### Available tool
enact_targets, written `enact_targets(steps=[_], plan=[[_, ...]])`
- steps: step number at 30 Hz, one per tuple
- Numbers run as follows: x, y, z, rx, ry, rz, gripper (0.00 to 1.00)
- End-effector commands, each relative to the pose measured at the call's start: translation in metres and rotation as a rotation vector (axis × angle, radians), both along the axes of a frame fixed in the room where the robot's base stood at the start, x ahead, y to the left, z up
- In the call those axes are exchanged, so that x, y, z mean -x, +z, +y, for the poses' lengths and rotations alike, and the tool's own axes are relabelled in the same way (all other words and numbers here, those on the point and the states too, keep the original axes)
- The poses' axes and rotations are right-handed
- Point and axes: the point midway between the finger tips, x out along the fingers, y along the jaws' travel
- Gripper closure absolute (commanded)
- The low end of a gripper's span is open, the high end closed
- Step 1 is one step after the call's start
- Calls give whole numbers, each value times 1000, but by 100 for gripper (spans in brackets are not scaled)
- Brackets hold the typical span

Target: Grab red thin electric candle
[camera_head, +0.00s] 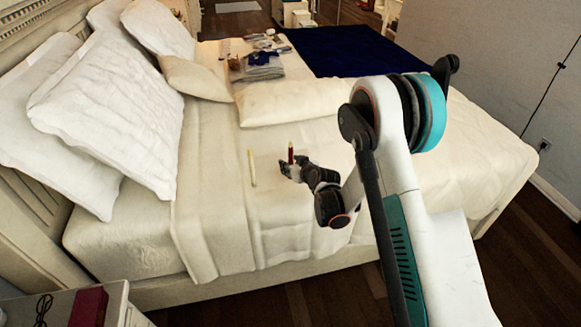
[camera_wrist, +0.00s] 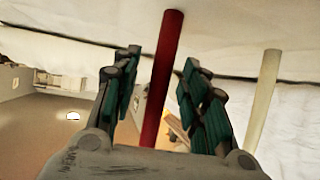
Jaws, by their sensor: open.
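The red thin candle (camera_head: 291,153) stands upright on the bed in the head view, right at my gripper (camera_head: 290,168). In the wrist view the red candle (camera_wrist: 164,75) rises between the two fingers of my gripper (camera_wrist: 162,85). The fingers are open, with a visible gap on both sides of the candle. The candle's lower end is hidden behind the gripper's palm in the wrist view. A cream thin candle (camera_head: 252,167) stands a little to the left in the head view. It also shows to the right of the fingers in the wrist view (camera_wrist: 263,100).
The bed (camera_head: 225,215) has white pillows (camera_head: 110,110) at the left and a long cream pillow (camera_head: 290,101) behind the candles. Folded clothes (camera_head: 260,68) and a dark blue blanket (camera_head: 350,50) lie farther back. The sheet around the candles is mostly clear.

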Motion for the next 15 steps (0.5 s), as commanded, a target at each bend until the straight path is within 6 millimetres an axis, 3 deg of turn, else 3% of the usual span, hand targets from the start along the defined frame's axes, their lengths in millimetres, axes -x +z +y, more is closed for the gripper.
enact_targets(steps=[8, 14, 15], plan=[[-6, -3, 4, 0, 0, 0, 60], [-6, -3, 4, 0, 0, 0, 100], [-6, -3, 4, 0, 0, 0, 100]])
